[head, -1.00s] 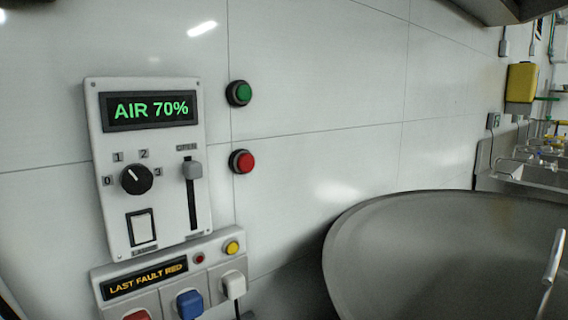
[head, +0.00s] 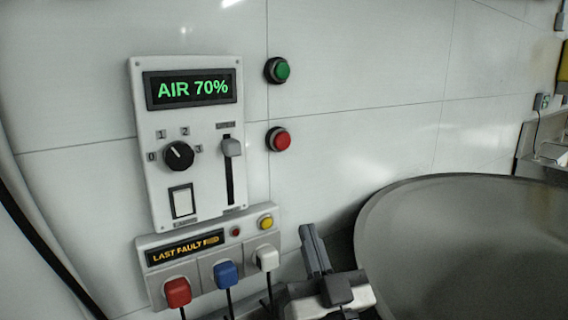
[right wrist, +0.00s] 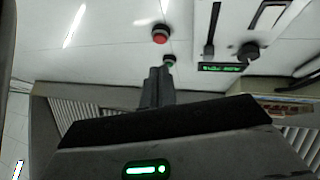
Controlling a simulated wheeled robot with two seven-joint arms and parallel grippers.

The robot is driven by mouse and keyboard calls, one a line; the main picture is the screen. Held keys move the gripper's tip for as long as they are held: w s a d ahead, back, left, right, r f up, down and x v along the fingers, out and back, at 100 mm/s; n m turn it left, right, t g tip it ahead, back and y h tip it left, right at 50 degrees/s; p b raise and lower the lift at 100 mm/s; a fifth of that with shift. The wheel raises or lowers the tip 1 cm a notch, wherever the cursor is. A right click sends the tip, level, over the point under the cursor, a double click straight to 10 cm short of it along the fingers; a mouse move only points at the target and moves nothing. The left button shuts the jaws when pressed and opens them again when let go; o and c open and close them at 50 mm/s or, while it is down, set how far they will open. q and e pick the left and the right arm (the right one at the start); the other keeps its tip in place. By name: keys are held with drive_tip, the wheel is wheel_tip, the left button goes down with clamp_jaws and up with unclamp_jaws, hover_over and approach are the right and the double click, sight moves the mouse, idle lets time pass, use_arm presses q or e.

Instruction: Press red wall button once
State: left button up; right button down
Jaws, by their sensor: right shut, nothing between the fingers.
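The red wall button (head: 278,139) is a round red cap in a dark ring on the white wall, right of the control panel and below a green button (head: 277,70). My right gripper (head: 306,232) is at the lower middle of the head view, below the red button and apart from it. Its fingers are shut with nothing between them. In the right wrist view the red button (right wrist: 160,34) shows above the shut fingertips (right wrist: 160,72), and the green button (right wrist: 170,59) lies just above the tips. My left gripper is not in view.
A control panel (head: 168,132) reading AIR 70% has a knob, a slider and a white switch. Below it, a socket box (head: 155,275) holds red, blue and white plugs with cables. A large round metal vessel (head: 450,230) fills the lower right. The wall around the buttons is clear.

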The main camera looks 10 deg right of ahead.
sight(282, 141)
use_arm(q)
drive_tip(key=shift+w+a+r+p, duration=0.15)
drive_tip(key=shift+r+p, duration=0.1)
drive_tip(key=shift+p, duration=0.15)
use_arm(e)
drive_tip(key=w+d+r+m+g+h, duration=0.2)
drive_tip(key=w+d+r+m+h, duration=0.1)
drive_tip(key=r+m+h, duration=0.3)
wheel_tip(282, 141, up, 4)
drive_tip(key=shift+w+d+r+h, duration=0.1)
drive_tip(key=shift+w+d+h, duration=0.1)
drive_tip(key=shift+h, duration=0.8)
